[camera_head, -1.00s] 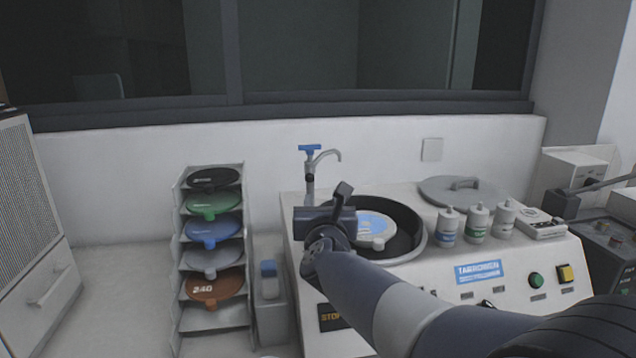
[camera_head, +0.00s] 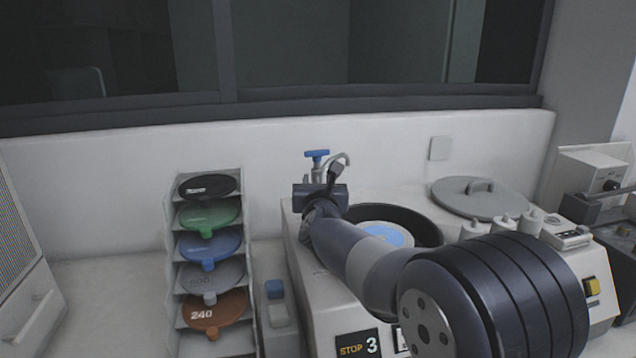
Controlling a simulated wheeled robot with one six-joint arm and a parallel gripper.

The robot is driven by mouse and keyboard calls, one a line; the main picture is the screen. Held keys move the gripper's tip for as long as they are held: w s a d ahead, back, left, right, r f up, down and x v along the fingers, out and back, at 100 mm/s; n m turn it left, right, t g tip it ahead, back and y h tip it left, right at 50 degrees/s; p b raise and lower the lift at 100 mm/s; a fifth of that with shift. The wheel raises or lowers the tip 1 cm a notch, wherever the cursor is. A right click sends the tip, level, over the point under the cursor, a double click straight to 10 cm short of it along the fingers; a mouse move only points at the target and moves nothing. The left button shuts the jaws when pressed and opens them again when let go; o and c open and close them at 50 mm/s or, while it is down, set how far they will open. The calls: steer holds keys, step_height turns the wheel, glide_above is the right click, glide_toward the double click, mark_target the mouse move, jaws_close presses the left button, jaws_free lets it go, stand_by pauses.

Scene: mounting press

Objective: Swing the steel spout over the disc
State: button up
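The steel spout (camera_head: 341,158) is a curved tube on a short tap with a blue handle (camera_head: 317,153), at the back left of the white machine. The spout's lower part is hidden behind my gripper. The disc (camera_head: 386,233), with a light blue face, lies in the dark round bowl (camera_head: 425,229) of the machine, partly covered by my arm. My gripper (camera_head: 335,172) is in front of the tap, overlapping the spout in the picture. I cannot tell whether it touches the spout, and its fingers are too small and dark to read.
A rack of coloured discs (camera_head: 247,225) stands at the left. A grey round lid (camera_head: 480,196) lies at the machine's back right. Several white bottles (camera_head: 530,221) stand in front of it, partly hidden by my arm. A dark window is behind.

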jaws_close()
steer(key=shift+a, duration=0.1)
stand_by(0.4)
